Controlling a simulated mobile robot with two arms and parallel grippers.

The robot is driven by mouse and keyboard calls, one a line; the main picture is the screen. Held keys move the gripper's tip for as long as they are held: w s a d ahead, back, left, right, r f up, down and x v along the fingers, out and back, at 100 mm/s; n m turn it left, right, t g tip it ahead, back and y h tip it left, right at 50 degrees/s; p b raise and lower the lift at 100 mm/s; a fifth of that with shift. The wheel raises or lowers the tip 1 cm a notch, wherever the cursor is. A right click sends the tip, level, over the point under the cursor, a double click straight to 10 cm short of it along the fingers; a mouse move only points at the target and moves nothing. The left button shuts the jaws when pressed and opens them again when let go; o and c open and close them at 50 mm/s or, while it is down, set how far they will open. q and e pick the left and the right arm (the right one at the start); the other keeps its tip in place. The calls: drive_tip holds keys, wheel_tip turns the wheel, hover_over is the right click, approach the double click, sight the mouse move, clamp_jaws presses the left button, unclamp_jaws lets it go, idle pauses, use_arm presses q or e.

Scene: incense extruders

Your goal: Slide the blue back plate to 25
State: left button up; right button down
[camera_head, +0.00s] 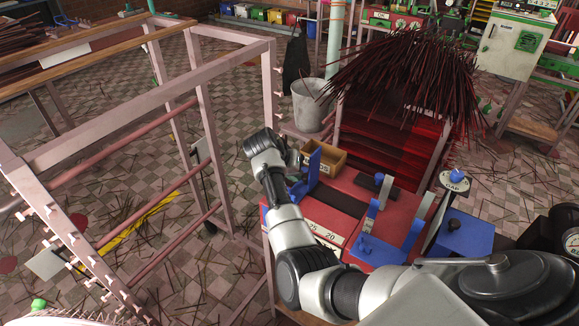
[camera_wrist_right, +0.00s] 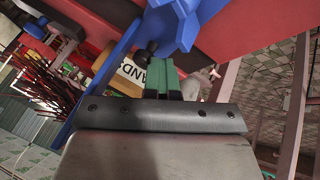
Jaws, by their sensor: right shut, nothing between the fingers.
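The blue back plate (camera_head: 313,170) stands upright on the red board (camera_head: 349,201), at the far left end of a dark slab. White scale labels run along the board's front edge; the 25 label (camera_head: 313,226) and a 20 show. My right gripper (camera_head: 288,160) is left of the plate, its fingers hard to make out there. In the right wrist view its green fingertips (camera_wrist_right: 163,75) are together and empty, with a blue part (camera_wrist_right: 178,22) just beyond them. I cannot tell whether they touch it. My left gripper is out of view.
A wooden box (camera_head: 325,157) stands behind the plate; a label ending in "ANDS" (camera_wrist_right: 133,70) shows in the right wrist view. Other blue fixtures (camera_head: 375,251) stand on the board's right half. A pink frame (camera_head: 200,140) is at left. Dark red sticks (camera_head: 405,80) are piled behind.

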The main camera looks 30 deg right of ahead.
drive_tip(key=s+p, duration=0.1)
drive_tip(key=s+d+p, duration=0.1)
drive_tip(key=s, duration=0.1)
drive_tip(key=s+d+p, duration=0.1)
drive_tip(key=s+p, duration=0.1)
drive_tip(key=shift+s+d+r, duration=0.1)
drive_tip(key=shift+s+r, duration=0.05)
drive_tip(key=shift+s, duration=0.05)
drive_tip(key=shift+s+d, duration=0.15)
drive_tip(key=shift+s, duration=0.15)
